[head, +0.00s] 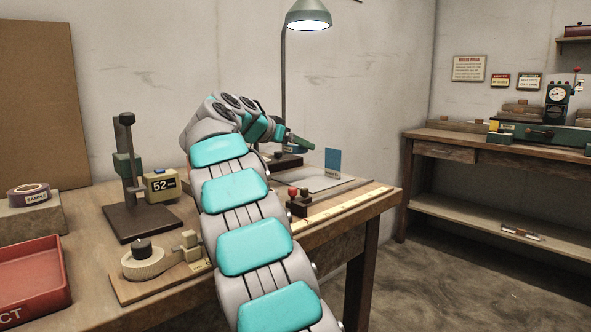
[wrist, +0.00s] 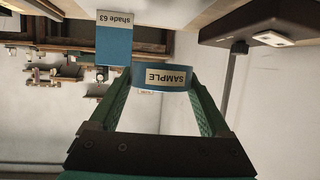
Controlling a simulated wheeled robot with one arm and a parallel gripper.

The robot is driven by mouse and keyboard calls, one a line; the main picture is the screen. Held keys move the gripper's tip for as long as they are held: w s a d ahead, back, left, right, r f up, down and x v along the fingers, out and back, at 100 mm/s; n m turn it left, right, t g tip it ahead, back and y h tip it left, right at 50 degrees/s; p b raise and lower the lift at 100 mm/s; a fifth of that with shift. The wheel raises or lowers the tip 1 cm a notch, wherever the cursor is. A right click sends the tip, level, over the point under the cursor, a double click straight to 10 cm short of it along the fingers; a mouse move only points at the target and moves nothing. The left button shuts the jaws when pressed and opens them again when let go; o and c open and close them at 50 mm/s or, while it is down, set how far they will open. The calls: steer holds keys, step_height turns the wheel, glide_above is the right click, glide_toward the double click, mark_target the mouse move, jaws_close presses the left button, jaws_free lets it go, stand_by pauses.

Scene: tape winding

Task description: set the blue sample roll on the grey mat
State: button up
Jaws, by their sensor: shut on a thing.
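The blue sample roll (wrist: 162,77), with a SAMPLE label that reads upside down, sits between the green fingertips of my gripper (wrist: 161,84) in the wrist view. The gripper is shut on it. In the head view my gripper (head: 296,143) is over the back of the bench, above and a little left of the grey mat (head: 312,181), apart from it. My arm hides part of the bench there. A blue card (head: 332,162) stands at the mat's back edge; in the wrist view the blue card (wrist: 114,50) reads shade 63.
A lamp (head: 309,15) hangs above the back of the bench. A small block with a red knob (head: 298,202) stands in front of the mat, by a yellow scale strip (head: 345,204). A purple-brown roll (head: 29,194) and red tray (head: 32,278) are at left.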

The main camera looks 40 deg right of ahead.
mark_target(296, 178)
steer(key=shift+f, duration=3)
steer(key=shift+f+b, duration=0.5)
steer(key=shift+b, duration=0.4)
